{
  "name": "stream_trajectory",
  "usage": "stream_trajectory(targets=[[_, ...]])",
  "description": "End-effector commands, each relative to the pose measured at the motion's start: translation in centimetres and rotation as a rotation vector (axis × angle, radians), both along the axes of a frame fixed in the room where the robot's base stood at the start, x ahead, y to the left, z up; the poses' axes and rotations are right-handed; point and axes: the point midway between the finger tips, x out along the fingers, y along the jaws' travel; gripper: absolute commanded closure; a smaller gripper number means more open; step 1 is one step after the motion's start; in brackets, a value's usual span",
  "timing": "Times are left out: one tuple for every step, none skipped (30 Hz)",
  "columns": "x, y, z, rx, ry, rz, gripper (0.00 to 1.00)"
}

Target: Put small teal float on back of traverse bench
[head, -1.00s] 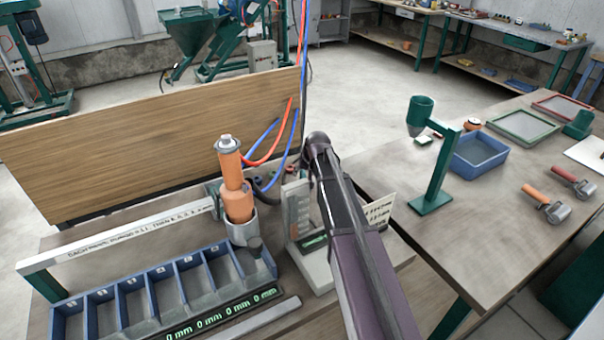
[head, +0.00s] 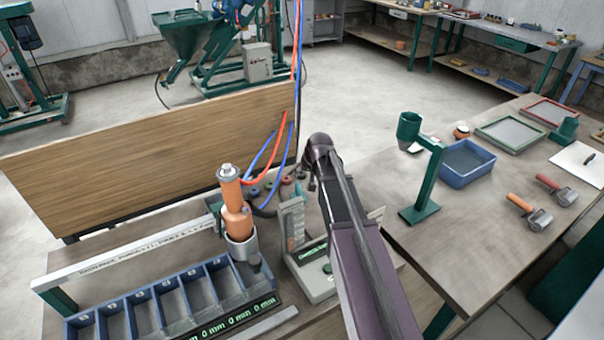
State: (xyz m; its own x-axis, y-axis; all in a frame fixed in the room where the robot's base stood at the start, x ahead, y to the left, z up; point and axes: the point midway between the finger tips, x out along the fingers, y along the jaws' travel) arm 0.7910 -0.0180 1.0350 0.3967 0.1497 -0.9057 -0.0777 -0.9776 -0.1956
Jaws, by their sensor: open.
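I cannot make out the small teal float for certain. A small dark teal-green object (head: 566,130) sits at the far right of the right-hand bench, too small to identify. The left-hand bench (head: 110,233), with a wooden back panel (head: 150,150), carries a long labelled rail and an orange spray head; it looks like the traverse bench. My arm reaches up from the bottom centre, between the two benches. Only a dark bit of my gripper (head: 311,182) shows below the arm's far end, over the left-hand bench. Its jaws are mostly hidden, and I see nothing held.
The orange spray head (head: 236,207) and red and blue hoses (head: 270,160) stand close left of my arm. Blue bins (head: 150,312) line the front. A green stand (head: 424,190), a blue tray (head: 466,163) and two rollers (head: 530,211) occupy the right-hand bench (head: 465,250).

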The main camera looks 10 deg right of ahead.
Motion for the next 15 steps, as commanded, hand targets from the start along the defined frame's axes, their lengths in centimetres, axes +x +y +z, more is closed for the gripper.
stream_trajectory(targets=[[-0.3, -0.1, 0.8, 0.0, 0.0, 0.0, 0.38], [-0.4, -0.1, 1.0, 0.0, 0.0, 0.0, 0.38], [-0.5, -0.1, 1.2, 0.0, 0.0, 0.0, 0.38], [-0.6, -0.2, 1.4, 0.0, 0.0, 0.0, 0.38], [-0.6, -0.2, 1.6, 0.0, 0.0, 0.0, 0.38], [-0.7, -0.2, 1.7, 0.0, 0.0, 0.0, 0.38], [-0.8, -0.2, 1.8, 0.0, 0.0, 0.0, 0.38], [-0.8, -0.3, 1.9, 0.0, 0.0, 0.0, 0.38], [-0.9, -0.3, 2.0, 0.0, 0.0, 0.0, 0.38], [-0.9, -0.3, 2.1, 0.0, 0.0, 0.0, 0.38], [-0.9, -0.3, 2.1, 0.0, 0.0, 0.001, 0.38], [-0.9, -0.3, 2.2, 0.0, 0.0, 0.001, 0.38], [-1.0, -0.3, 2.2, 0.0, 0.0, 0.001, 0.38], [-1.0, -0.3, 2.2, 0.0, 0.0, 0.001, 0.38], [-1.0, -0.3, 2.2, 0.0, 0.0, 0.001, 0.38]])
